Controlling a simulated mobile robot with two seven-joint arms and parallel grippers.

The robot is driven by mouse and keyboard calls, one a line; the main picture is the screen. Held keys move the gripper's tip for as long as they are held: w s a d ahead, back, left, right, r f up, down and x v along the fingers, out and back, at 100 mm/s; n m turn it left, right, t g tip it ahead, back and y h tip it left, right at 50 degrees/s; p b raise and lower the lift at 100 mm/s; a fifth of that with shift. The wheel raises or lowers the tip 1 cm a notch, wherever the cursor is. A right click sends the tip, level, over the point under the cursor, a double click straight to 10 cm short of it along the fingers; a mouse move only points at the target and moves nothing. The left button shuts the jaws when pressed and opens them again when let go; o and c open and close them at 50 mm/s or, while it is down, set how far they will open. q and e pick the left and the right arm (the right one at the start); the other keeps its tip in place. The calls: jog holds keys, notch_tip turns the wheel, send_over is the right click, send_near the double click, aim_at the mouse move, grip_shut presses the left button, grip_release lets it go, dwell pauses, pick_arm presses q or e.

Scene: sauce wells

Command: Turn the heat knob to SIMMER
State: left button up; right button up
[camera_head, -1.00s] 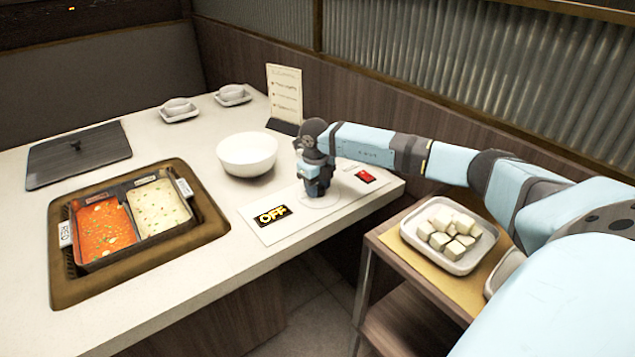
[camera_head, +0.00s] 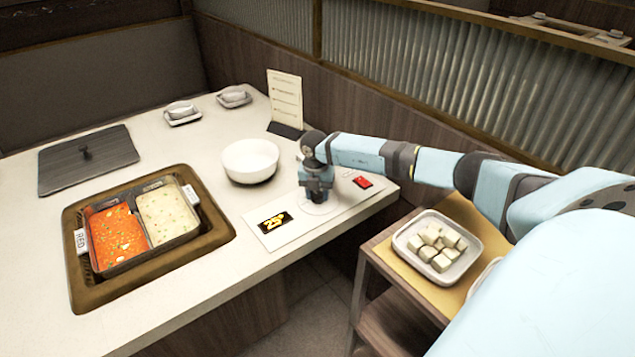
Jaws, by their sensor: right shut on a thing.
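The heat control panel (camera_head: 290,236) is a pale plate near the table's right edge, with a display (camera_head: 275,222) lit in yellow that seems to read "25" and a small symbol. A red switch (camera_head: 363,182) is at its right end. My right gripper (camera_head: 317,198) points down over the panel's round dial and is shut on the heat knob, which it mostly hides. The pale ring of the dial shows around the fingers. The SIMMER mark cannot be made out. My left gripper is not in view.
A split pot (camera_head: 203,215) with red and pale broth sits in the table at left. A white bowl (camera_head: 250,160) stands just left of my right gripper. A menu card (camera_head: 285,100) stands behind. A cart with a tray of cubes (camera_head: 470,262) is at right.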

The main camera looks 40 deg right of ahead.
jog(key=m+p, duration=0.4)
jog(key=m, duration=0.1)
jog(key=shift+d+r, duration=0.1)
jog(key=shift+r, duration=0.05)
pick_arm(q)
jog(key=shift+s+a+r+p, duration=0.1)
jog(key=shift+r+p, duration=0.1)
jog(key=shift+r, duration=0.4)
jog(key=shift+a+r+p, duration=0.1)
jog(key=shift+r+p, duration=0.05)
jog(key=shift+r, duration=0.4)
pick_arm(e)
jog(key=shift+m, duration=0.7)
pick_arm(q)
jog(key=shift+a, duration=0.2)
pick_arm(e)
jog(key=o, duration=0.9)
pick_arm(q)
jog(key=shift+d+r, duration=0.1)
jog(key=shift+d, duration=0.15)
